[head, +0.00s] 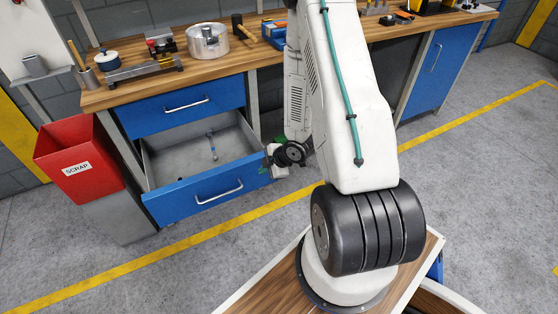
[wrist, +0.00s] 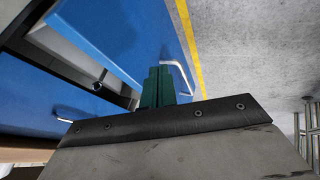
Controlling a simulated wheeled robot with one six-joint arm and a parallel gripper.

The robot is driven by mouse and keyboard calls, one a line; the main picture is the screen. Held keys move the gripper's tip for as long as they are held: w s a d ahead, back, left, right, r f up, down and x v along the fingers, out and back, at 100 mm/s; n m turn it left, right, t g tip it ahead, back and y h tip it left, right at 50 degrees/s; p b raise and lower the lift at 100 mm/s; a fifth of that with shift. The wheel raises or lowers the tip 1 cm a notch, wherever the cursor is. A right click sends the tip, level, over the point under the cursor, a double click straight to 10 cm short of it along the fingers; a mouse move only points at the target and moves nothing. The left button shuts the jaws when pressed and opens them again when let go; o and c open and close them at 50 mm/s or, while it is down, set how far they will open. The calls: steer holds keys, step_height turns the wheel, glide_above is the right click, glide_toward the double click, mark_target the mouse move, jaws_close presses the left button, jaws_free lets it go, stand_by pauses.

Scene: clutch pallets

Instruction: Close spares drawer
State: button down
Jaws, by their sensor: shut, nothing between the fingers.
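The open spares drawer (head: 178,204) has a blue front with a silver handle (head: 218,192) and is pulled well out under the workbench. My gripper (head: 262,168) is at the right end of the drawer front, partly hidden by my wrist in the head view. In the wrist view its green fingers (wrist: 157,84) are together and empty, in front of the blue drawer front (wrist: 120,35) and beside the drawer handle (wrist: 182,72). I cannot tell whether they touch it.
A shut blue drawer (head: 180,108) is above the open one. A red scrap bin (head: 78,158) stands close at its left. The wooden workbench (head: 240,60) carries a pot (head: 208,42) and tools. Grey floor with a yellow line (head: 100,262) is clear in front.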

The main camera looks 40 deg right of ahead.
mark_target(260, 162)
steer(key=shift+w+d+r, duration=0.1)
steer(key=shift+w+d, duration=0.2)
steer(key=shift+w, duration=0.65)
steer(key=shift+w+d+r, duration=0.1)
steer(key=shift+w+d, duration=0.15)
steer(key=shift+w, duration=0.7)
